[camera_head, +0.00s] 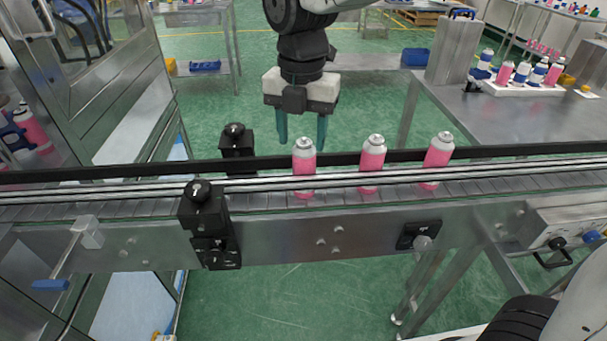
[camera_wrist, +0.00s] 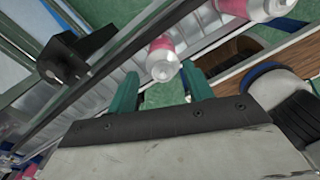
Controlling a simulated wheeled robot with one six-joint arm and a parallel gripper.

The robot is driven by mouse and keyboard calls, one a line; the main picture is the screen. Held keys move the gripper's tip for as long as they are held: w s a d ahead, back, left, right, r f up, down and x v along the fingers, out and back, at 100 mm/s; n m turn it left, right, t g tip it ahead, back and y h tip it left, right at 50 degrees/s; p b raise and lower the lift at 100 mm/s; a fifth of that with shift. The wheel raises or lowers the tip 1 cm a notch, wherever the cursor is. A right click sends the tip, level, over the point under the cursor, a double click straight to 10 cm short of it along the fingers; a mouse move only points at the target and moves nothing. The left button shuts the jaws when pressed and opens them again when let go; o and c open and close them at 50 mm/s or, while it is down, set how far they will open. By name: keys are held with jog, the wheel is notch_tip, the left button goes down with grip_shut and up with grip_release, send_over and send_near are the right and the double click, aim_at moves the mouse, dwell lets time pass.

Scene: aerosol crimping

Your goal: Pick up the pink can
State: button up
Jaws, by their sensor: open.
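Three pink cans with silver tops stand upright in a row on the conveyor: a left can (camera_head: 304,168), a middle can (camera_head: 372,164) and a right can (camera_head: 437,160). My gripper (camera_head: 302,146) hangs just behind the conveyor near the left can, its two green fingers apart and empty. In the wrist view the fingers (camera_wrist: 157,90) are spread, with one pink can (camera_wrist: 162,58) just beyond and between them. Another can (camera_wrist: 245,8) is cut off at the top edge. The lower parts of the cans are partly hidden by the conveyor's rail in the head view.
The conveyor (camera_head: 500,183) runs across the view with metal guide rails. Black sensor blocks (camera_head: 207,225) stand left of the cans. A steel table (camera_head: 500,115) at the right holds a white rack (camera_head: 522,88) with several pink and blue-white bottles. Green floor is open behind.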

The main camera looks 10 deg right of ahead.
aim_at(304, 163)
jog(key=f, duration=0.6)
jog(key=shift+d+f, duration=0.2)
jog(key=shift+f, duration=0.1)
jog(key=c, duration=0.7)
